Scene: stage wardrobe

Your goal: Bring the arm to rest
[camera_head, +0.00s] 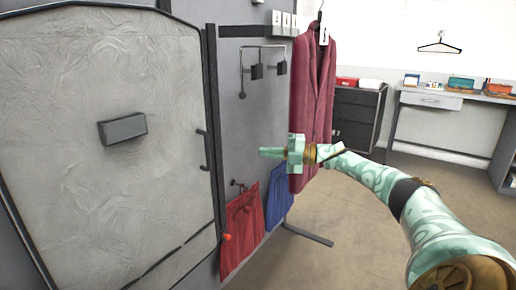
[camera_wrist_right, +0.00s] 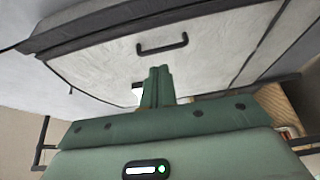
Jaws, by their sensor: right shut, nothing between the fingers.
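My right arm (camera_head: 375,178) comes in from the right, mint green with a swirl pattern. Its gripper (camera_head: 264,152) points left, in front of the grey panel and left of the maroon jacket (camera_head: 312,90). The gripper is shut and empty. In the right wrist view the closed fingers (camera_wrist_right: 158,86) stand together, with the pale cabinet door (camera_wrist_right: 100,65) and its dark handle (camera_wrist_right: 162,46) beyond them. The fingers look apart from the handle. My left gripper is not in view.
The large grey door (camera_head: 100,190) fills the left, with a box-like grip (camera_head: 122,129). Hooks (camera_head: 257,71), red cloth (camera_head: 243,230) and blue cloth (camera_head: 279,195) hang on the panel. A dark drawer unit (camera_head: 358,117) and a desk (camera_head: 430,100) stand behind.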

